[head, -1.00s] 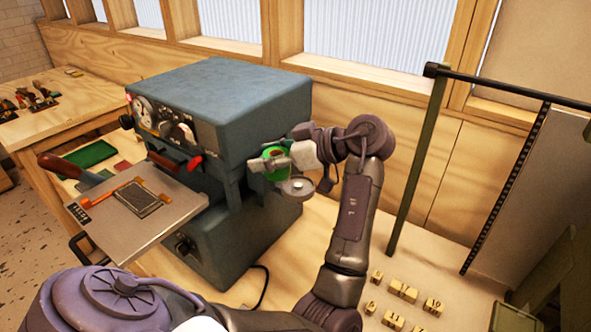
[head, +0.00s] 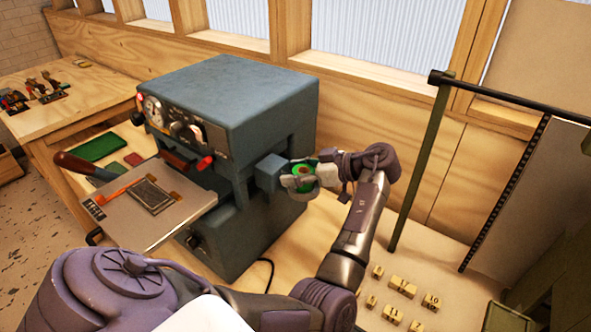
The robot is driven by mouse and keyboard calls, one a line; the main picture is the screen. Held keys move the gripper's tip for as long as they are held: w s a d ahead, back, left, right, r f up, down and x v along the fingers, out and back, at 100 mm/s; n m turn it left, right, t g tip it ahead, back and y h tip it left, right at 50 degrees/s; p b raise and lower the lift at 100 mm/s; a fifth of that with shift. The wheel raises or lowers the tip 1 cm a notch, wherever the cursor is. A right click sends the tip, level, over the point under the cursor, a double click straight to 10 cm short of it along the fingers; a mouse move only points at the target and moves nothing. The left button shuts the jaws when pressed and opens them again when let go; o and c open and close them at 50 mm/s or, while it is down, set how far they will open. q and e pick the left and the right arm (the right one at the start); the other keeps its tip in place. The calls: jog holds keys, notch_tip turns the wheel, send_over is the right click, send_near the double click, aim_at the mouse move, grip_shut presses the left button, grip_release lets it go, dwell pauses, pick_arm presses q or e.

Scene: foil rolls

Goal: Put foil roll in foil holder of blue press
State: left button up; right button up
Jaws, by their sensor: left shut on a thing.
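The blue press (head: 255,100) stands on the wooden bench, with its flat plate swung out at the front left. The foil holder (head: 269,172) sticks out from the press's right side; its round dish is mostly hidden by the roll and my gripper. The green foil roll (head: 296,182) is at the holder, its brown core end facing up. I cannot tell whether the roll touches the dish. My right gripper is not in view.
Small brass-coloured blocks (head: 402,286) lie on the bench at the lower right. A dark green rack frame (head: 418,165) stands behind them. Green and red pads (head: 98,146) lie left of the press. The bench between the press and rack is mostly clear.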

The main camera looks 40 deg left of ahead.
pick_arm(q)
jog(key=shift+f, duration=0.15)
jog(key=o, duration=1.2)
jog(key=shift+o, duration=0.2)
jog(key=shift+d+r, duration=0.15)
jog(key=shift+r, duration=0.1)
jog(key=b+v, duration=0.4)
jog(key=v, duration=0.7)
jog(key=shift+w+d, duration=0.2)
jog(key=shift+d, duration=0.15)
